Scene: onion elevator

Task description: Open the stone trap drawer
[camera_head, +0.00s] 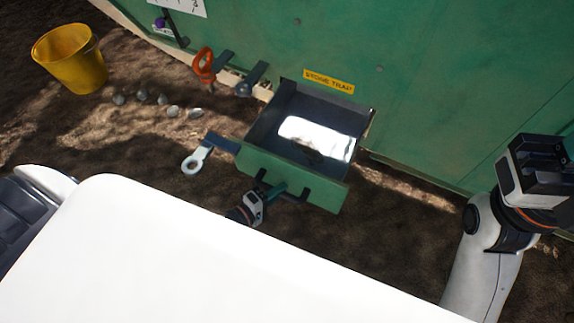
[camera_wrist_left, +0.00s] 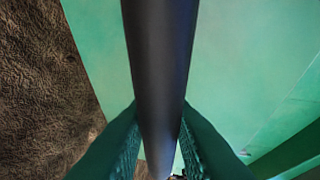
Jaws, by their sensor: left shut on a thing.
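The stone trap drawer (camera_head: 333,192) sticks out from the green machine below the yellow "STONE TRAP" label (camera_head: 329,81). Its inside shows, with a bright patch and some small dark bits on the floor. My left gripper (camera_head: 273,192) is at the handle on the drawer's front. In the left wrist view the dark handle bar (camera_wrist_left: 160,60) runs between the two green fingers, which are shut on it. My right gripper (camera_head: 545,158) is raised at the right, away from the drawer; its fingers cannot be made out.
A blue-grey lever with a ring end (camera_head: 194,162) lies beside the drawer's left side. An orange hook-like part (camera_head: 204,66) is on the machine (camera_head: 430,90). A yellow bucket (camera_head: 70,58) and several stones (camera_head: 172,111) are on the soil at left. My white body fills the foreground.

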